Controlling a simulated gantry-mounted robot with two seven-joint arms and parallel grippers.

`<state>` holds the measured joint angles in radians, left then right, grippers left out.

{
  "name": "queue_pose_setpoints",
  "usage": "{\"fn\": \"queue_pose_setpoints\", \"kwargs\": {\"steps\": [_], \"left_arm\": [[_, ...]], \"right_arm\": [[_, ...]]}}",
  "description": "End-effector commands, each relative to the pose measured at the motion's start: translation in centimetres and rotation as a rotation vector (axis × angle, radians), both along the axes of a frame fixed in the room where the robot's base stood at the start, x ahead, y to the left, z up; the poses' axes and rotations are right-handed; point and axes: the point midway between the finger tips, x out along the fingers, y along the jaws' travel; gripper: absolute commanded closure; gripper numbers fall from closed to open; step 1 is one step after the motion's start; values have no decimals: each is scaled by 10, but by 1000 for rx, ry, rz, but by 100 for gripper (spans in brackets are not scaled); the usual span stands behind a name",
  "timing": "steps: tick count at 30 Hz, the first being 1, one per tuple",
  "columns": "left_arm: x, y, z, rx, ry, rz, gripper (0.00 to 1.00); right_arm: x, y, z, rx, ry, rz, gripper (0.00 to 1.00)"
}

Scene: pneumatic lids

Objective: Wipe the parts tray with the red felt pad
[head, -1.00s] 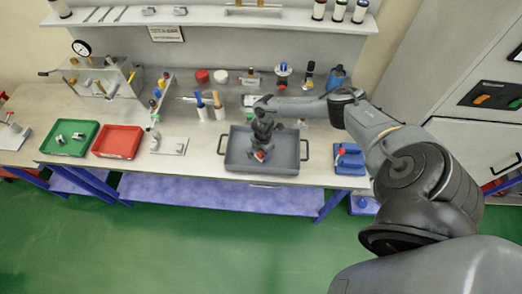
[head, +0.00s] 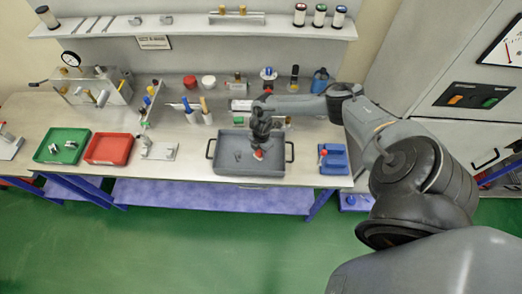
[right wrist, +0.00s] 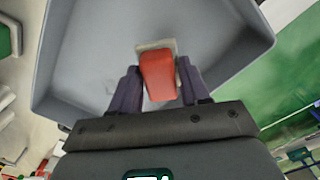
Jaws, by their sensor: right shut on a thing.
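The grey parts tray (head: 228,163), with a black handle at each end, lies on the bench near its front edge. My right gripper (head: 259,150) points down inside the tray, right of its middle. It is shut on the red felt pad (head: 258,155). In the right wrist view the red pad (right wrist: 158,77) sits between the two dark fingers, with a pale edge at its far end, over the tray's grey floor (right wrist: 95,60). Whether the pad touches the floor is hard to tell. My left gripper is not in view.
A blue block with a red-topped item (head: 333,160) stands right of the tray. A metal plate with a fitting (head: 158,151), a red tray (head: 108,149) and a green tray (head: 62,146) are to the left. Several bottles and tools stand behind.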

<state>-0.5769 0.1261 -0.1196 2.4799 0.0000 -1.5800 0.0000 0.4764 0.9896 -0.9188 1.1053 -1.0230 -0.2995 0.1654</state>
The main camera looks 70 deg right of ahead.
Motion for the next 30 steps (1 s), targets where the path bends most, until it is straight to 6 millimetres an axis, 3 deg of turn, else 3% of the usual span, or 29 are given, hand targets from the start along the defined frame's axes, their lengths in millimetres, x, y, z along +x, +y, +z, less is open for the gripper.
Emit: {"fn": "queue_pose_setpoints", "kwargs": {"steps": [1,11,25,30], "left_arm": [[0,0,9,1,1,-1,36],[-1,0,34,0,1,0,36],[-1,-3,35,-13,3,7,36],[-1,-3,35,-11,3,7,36]], "right_arm": [[0,0,10,0,-1,0,83],[-1,-1,36,-1,0,-1,83],[-1,-1,37,-1,0,-7,83],[-1,-1,37,-1,0,-84,83]]}}
